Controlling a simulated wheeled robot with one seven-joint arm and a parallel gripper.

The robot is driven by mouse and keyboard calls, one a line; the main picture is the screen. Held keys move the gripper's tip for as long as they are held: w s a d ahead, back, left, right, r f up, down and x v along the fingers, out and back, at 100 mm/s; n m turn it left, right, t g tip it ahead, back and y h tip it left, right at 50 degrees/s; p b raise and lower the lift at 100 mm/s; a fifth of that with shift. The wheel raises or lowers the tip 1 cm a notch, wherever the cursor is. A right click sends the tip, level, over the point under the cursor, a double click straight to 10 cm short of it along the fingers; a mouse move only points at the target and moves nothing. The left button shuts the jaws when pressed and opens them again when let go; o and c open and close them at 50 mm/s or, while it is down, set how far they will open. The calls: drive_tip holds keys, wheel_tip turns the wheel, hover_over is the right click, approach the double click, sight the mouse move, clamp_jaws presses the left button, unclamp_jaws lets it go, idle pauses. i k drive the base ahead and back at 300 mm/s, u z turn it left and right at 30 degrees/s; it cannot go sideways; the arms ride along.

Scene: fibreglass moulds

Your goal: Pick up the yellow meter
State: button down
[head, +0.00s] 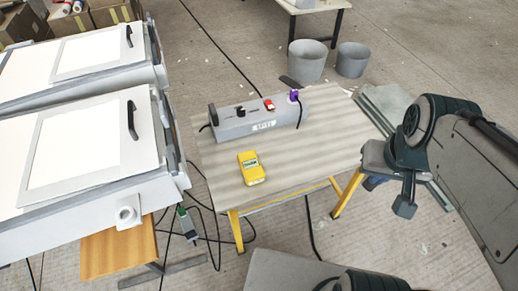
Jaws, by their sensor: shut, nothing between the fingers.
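The yellow meter (251,168) lies flat on a small table (320,150) with a pale striped top and yellow legs. It sits toward the table's front left, in front of a grey box, with clear surface around it. My gripper (404,207) hangs at the right of the head view, past the table's right side. It is shut and empty, well apart from the meter. Its fingers are small and dark in this view.
The grey box (262,120) with a purple plug (294,96) and cable stands at the table's back. White-topped moulds (90,155) stand at left. Two grey buckets (308,62) are behind. Cables lie on the floor. The table's right half is bare.

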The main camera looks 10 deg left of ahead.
sight(253, 172)
drive_tip(key=z, duration=0.9)
drive_tip(key=i, duration=0.85)
drive_tip(key=u, duration=2.9)
drive_tip(key=i, duration=0.5)
drive_tip(key=u, duration=0.4)
drive_tip(key=k, duration=0.8)
drive_tip(key=z, duration=0.6)
drive_tip(key=i, duration=0.45)
